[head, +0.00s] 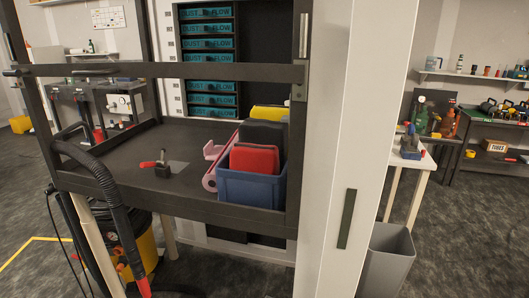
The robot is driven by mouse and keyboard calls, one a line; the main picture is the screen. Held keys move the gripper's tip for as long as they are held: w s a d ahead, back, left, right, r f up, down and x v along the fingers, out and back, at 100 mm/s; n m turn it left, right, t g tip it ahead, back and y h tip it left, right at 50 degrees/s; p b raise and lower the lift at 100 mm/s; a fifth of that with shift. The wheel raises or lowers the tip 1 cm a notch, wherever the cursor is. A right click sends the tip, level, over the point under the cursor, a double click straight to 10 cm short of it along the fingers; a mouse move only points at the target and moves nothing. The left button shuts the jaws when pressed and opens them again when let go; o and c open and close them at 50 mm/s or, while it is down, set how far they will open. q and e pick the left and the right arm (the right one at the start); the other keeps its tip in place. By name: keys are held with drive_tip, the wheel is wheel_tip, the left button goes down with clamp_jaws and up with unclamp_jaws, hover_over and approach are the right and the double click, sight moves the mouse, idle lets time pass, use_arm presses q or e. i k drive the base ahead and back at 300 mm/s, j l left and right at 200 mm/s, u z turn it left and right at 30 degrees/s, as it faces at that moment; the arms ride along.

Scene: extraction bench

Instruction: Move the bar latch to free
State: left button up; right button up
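A dark horizontal bar (170,70) crosses the front of the extraction bench frame at upper height, from the left post to the right post. A short rod with a knob (12,72) sticks out at the bar's left end. Neither of my grippers is in view.
A black hose (105,180) hangs at left. A white pillar (345,120) and grey bin (388,262) stand right.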

sight(19, 72)
drive_tip(key=i+l, duration=0.15)
drive_tip(key=i, duration=0.25)
drive_tip(key=u, duration=1.55)
